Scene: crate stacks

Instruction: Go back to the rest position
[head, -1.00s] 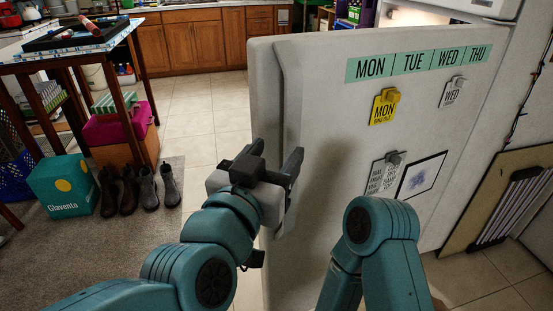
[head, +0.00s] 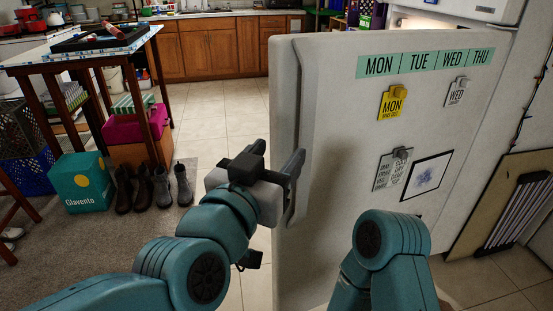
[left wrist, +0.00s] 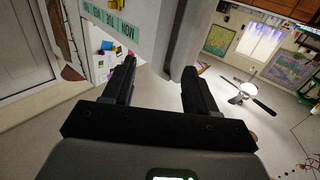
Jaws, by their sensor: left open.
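My left gripper (head: 292,172) is open at the free edge of the white fridge door (head: 340,150). In the left wrist view its two dark fingers (left wrist: 160,75) are spread apart, and the edge of the door (left wrist: 183,35) shows between them in the picture. I cannot tell whether they touch it. The door stands open, with a green weekday strip (head: 425,61) on it. My right arm (head: 385,245) shows in front of the door, bent; its gripper is out of view.
A yellow note (head: 392,106) and a framed picture (head: 428,175) are on the door. A table (head: 80,48) stands at the left, with a teal box (head: 82,182) and boots (head: 150,187) below. The tiled floor (head: 230,110) behind the door is clear.

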